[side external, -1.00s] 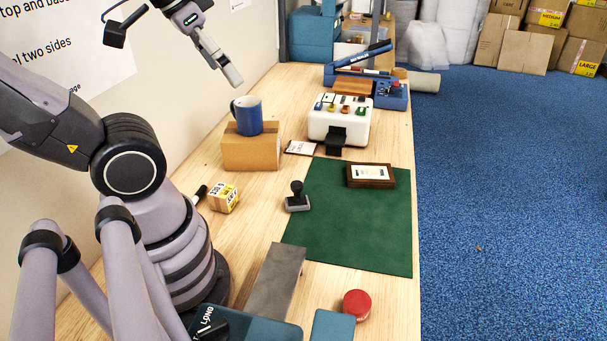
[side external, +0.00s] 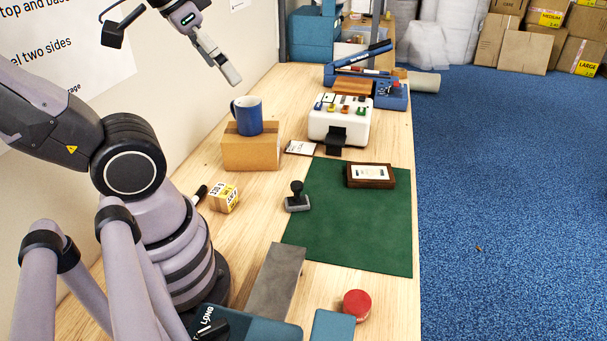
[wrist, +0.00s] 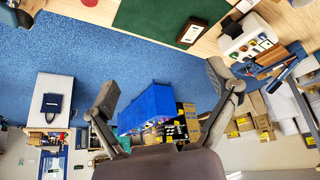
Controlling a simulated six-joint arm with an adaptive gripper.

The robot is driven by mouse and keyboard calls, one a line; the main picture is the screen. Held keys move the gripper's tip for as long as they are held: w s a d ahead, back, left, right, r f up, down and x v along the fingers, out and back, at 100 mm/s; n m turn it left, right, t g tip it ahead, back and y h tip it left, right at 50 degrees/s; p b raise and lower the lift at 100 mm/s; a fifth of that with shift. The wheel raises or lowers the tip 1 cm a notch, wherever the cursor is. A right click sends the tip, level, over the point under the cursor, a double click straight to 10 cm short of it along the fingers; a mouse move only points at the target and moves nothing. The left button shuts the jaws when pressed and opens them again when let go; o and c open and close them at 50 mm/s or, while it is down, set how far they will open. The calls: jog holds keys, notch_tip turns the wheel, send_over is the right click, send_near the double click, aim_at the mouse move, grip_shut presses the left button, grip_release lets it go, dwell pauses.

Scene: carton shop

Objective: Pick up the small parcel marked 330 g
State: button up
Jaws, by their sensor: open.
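The small parcel (side external: 224,198) is a little cardboard box with yellow and white labels. It sits on the wooden bench just right of my arm's base in the side view. Its dark lettering is too small to read surely. My gripper (side external: 231,74) is high above the bench at the upper left, far from the parcel and touching nothing. In the wrist view my gripper (wrist: 163,90) has its two fingers spread wide with nothing held between them. I cannot make out the parcel in the wrist view.
A brown carton (side external: 251,153) with a blue mug (side external: 247,115) on it stands behind the parcel. A black-handled stamp (side external: 297,197) stands to its right, by a green mat (side external: 350,225). A dark-handled tool (side external: 200,194) lies close at its left. A grey slab (side external: 274,283) lies nearer the front.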

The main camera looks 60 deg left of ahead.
jog(key=shift+w, duration=0.1)
jog(key=w+a+f+m+g+y, duration=0.2)
jog(key=w+a+f+g+y, duration=0.15)
jog(key=f+g, duration=0.3)
jog(key=w+a+f+m+g+y, duration=0.1)
jog(key=w+a+f+g+y, duration=0.1)
jog(key=w+a+f+g, duration=0.35)
jog(key=s+a+f+m+g+y, duration=0.1)
jog(key=a+f+m+g+y, duration=0.2)
jog(key=f, duration=0.6)
jog(key=a+f+m+g+y, duration=0.2)
jog(key=f+m+y, duration=0.25)
jog(key=f, duration=0.55)
send_near(232, 194)
jog(key=shift+s+a+f+n+y, duration=0.1)
jog(key=shift+s+a+n+y, duration=0.25)
jog(key=shift+s+a, duration=0.75)
jog(key=shift+s+a+f, duration=0.1)
jog(key=shift+s+f, duration=0.05)
jog(key=shift+f, duration=0.1)
jog(key=x, duration=0.7)
jog(key=shift+r, duration=0.15)
